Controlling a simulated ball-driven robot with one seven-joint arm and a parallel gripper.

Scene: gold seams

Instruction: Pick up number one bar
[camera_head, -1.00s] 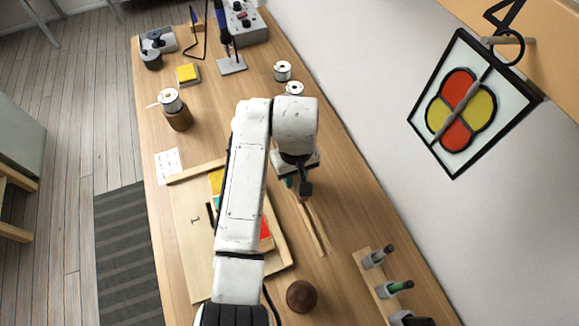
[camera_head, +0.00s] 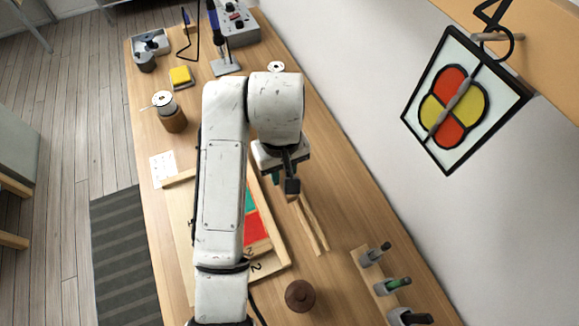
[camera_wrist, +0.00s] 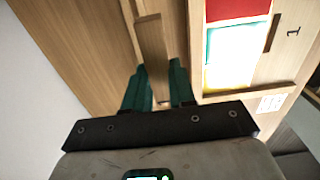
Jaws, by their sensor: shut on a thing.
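My gripper (camera_head: 284,180) is over the table, right of the framed board. In the wrist view my gripper's green fingers (camera_wrist: 159,66) are shut on a plain wooden bar (camera_wrist: 152,42), which runs away between them. I see no number on this bar. In the head view wooden strips (camera_head: 312,228) show just below the gripper; the held bar cannot be told apart there. The wooden board (camera_head: 180,210) carries a mark "1", clear in the wrist view (camera_wrist: 292,31), beside a thin dark strip (camera_wrist: 272,33). My arm hides much of the board.
Red pane (camera_head: 255,230) and green pane (camera_head: 249,199) lie in the frame. A brown round knob (camera_head: 300,296) and a rack of tools (camera_head: 376,285) stand near the front. A spool on a brown jar (camera_head: 172,118) stands at left. The wall is close at right.

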